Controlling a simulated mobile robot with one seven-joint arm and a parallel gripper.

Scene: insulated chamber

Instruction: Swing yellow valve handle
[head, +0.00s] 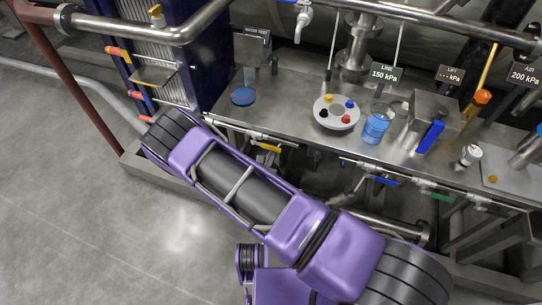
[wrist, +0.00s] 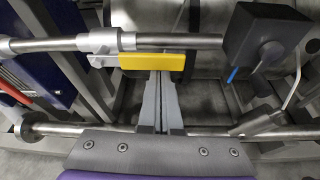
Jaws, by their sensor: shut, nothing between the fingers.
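The yellow valve handle (wrist: 152,62) lies just below a steel pipe in the wrist view, roughly parallel to it. It also shows in the head view (head: 268,147) under the bench's front edge, beside my purple arm. My gripper (wrist: 160,76) is shut and empty, its two fingers side by side. The fingertips are at the lower edge of the yellow handle, near its middle; I cannot tell whether they touch.
A blue handle (head: 386,181) and a green handle (head: 440,197) sit further right below the steel bench (head: 292,113). A dark box (wrist: 265,45) hangs close right in the wrist view. A lower pipe (wrist: 80,130) runs across. Open floor (head: 70,220) lies left.

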